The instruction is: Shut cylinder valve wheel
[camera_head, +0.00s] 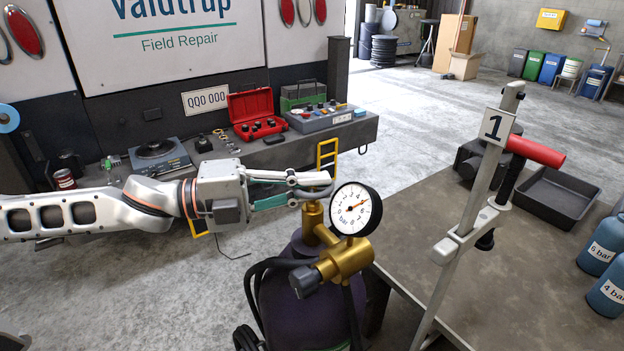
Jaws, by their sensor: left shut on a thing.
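A dark purple cylinder (285,310) stands upright in the lower middle, with a brass valve (312,217) on top. The grey valve wheel (316,179) sits on the valve's top and is partly hidden by my fingers. My left gripper (314,186) comes in from the left and is shut on the wheel's rim. A brass regulator (345,260) with a grey knob (304,281) is joined to the valve. Its round bar gauge (355,209) has a red needle pointing to the upper right. My right gripper is not in view.
Black hoses (255,290) hang beside the cylinder. A van shelf (345,140) lies behind.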

